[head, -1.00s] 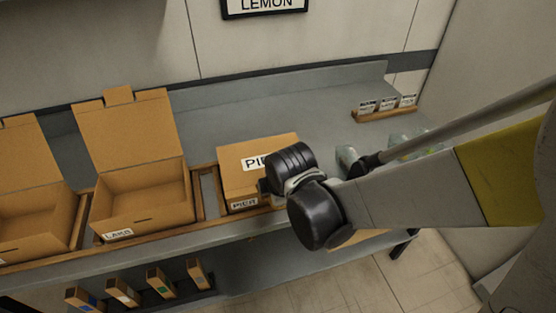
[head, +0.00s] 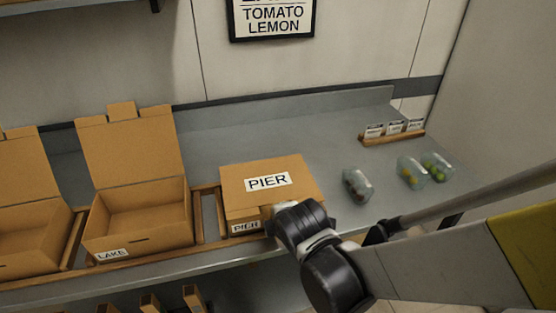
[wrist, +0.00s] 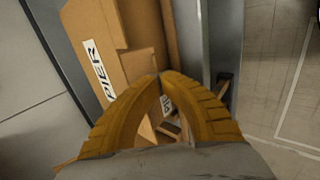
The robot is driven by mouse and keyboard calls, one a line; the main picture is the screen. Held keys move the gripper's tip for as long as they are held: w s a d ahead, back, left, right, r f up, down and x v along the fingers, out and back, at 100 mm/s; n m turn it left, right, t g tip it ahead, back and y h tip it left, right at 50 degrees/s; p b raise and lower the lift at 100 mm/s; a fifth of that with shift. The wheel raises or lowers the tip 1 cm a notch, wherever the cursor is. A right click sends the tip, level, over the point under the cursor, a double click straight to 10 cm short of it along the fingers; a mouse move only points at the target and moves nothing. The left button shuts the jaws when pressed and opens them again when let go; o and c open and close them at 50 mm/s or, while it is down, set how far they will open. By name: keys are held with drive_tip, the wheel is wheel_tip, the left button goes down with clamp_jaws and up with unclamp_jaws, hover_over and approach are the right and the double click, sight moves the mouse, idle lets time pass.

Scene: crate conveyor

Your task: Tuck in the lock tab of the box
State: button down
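The PIER box (head: 290,179) is brown cardboard and stands on the bench with its lid down over it. Its lid label and front label show. My gripper (wrist: 158,76) is at the box's front edge, toward its right side in the head view, where my wrist (head: 302,226) covers that part. In the wrist view the two yellow fingers meet at their tips, with nothing seen held between them. The lid (wrist: 96,22) lies just beyond the tips, and a flap-like piece (wrist: 139,63) at its edge seems close to them. Whether the tab is in its slot is hidden.
The open LAKE box (head: 180,218) stands left of the PIER box, with another open box (head: 50,253) further left. Clear containers (head: 357,185) with small items lie to the right. A card rack (head: 392,136) stands behind them. The bench behind the PIER box is clear.

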drive_tip(key=shift+w+f+b, duration=0.2)
drive_tip(key=shift+f+b, duration=0.5)
drive_tip(key=shift+b, duration=0.05)
drive_tip(key=shift+w+a+f+b, duration=0.1)
drive_tip(key=shift+w+f+b, duration=0.15)
drive_tip(key=shift+f+b, duration=0.2)
drive_tip(key=shift+r, duration=0.25)
drive_tip(key=shift+r+p, duration=0.7)
drive_tip(key=shift+p, duration=0.1)
drive_tip(key=shift+s, duration=0.1)
